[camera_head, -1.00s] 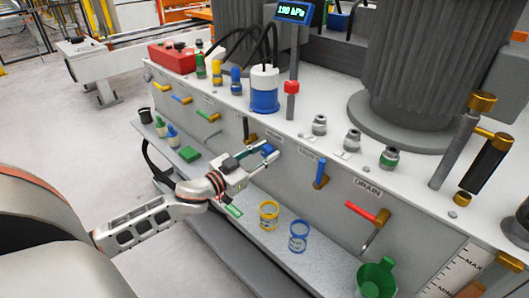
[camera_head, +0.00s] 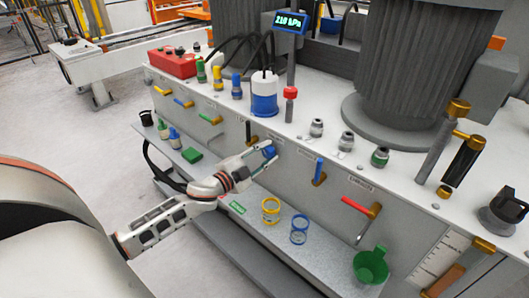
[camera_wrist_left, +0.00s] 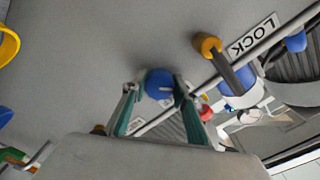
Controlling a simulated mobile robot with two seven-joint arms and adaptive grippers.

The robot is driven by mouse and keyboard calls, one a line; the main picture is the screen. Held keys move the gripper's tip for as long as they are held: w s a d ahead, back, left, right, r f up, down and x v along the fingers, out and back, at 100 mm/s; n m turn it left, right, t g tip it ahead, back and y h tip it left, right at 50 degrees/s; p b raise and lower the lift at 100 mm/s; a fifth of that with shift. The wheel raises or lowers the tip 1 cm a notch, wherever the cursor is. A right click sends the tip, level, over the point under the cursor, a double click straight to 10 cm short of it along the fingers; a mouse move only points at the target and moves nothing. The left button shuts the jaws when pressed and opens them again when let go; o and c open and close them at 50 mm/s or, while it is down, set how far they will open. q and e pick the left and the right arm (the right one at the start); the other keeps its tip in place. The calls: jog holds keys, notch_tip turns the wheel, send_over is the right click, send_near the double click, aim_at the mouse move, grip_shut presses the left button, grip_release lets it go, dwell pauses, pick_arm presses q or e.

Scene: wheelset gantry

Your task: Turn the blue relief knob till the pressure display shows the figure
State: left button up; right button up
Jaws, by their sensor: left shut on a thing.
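The blue relief knob (camera_head: 269,152) sits on the front panel of the grey bench, between the fingers of my left gripper (camera_head: 262,152). In the left wrist view the round blue knob (camera_wrist_left: 159,84) lies between the two green-sided fingertips of the left gripper (camera_wrist_left: 158,92), which are shut on it. A pale line shows on the knob's face. The pressure display (camera_head: 290,21) on its post reads what looks like 210 kPa. My right gripper is not in view.
A blue-handled lever (camera_head: 319,172) and a red-handled lever (camera_head: 356,206) are right of the knob. A LOCK label (camera_wrist_left: 253,36) is near it. The lower shelf holds a yellow ring cup (camera_head: 271,210), a blue ring cup (camera_head: 299,229) and a green funnel (camera_head: 371,266).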

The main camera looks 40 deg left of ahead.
pick_arm(q)
jog(key=shift+m, duration=0.6)
jog(key=o, duration=1.1)
jog(key=s+a, duration=0.1)
jog(key=s, duration=1.1)
jog(key=shift+r, duration=0.1)
